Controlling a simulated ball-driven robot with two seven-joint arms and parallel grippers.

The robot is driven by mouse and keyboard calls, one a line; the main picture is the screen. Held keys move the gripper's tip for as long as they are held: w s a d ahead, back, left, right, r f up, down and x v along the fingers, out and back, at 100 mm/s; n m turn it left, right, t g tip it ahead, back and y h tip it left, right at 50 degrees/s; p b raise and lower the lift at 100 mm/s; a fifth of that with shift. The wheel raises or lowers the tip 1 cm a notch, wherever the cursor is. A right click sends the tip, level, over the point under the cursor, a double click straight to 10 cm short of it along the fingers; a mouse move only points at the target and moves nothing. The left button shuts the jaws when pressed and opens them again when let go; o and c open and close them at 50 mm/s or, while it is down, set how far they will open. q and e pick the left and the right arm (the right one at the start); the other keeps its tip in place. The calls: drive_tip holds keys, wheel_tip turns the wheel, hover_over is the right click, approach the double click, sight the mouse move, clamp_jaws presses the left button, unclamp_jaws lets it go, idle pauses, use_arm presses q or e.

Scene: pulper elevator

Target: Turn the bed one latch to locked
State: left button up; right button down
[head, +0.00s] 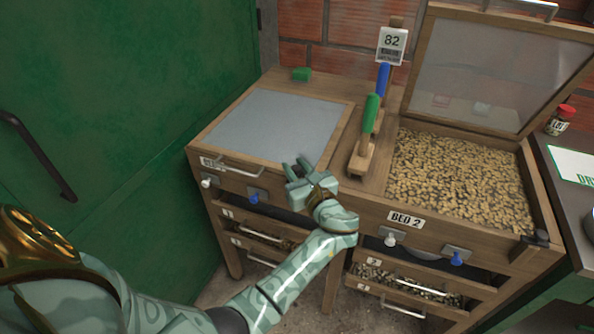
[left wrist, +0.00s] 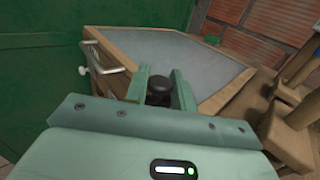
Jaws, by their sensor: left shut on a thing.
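Bed one (head: 196,148) is the left wooden box, with its flat grey lid (head: 270,125) closed. The lid also shows in the left wrist view (left wrist: 180,60). My left gripper (head: 298,168) is at the front right corner of bed one. In the left wrist view its two fingers (left wrist: 160,84) stand either side of a dark round knob (left wrist: 159,90), which looks like the bed one latch, and are shut on it. In the head view the gripper hides the latch, so its turn position cannot be told. My right gripper is not in view.
Bed two, labelled BED 2 (head: 405,219), stands at the right with its lid (head: 495,75) raised over beans. A green-handled tool (head: 370,113) and a blue-handled one (head: 382,85) stand between the beds. A green door (head: 120,110) is close at the left.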

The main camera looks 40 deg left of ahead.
use_arm(q)
drive_tip(key=n+g+y+b, duration=0.1)
drive_tip(key=g, duration=0.1)
drive_tip(key=shift+n+g, duration=0.3)
drive_tip(key=shift+n, duration=0.1)
drive_tip(key=shift+n+g, duration=0.3)
drive_tip(key=shift+g, duration=0.2)
drive_tip(key=shift+r+y+b, duration=0.1)
drive_tip(key=shift+y+b, duration=0.2)
drive_tip(key=o, duration=0.9)
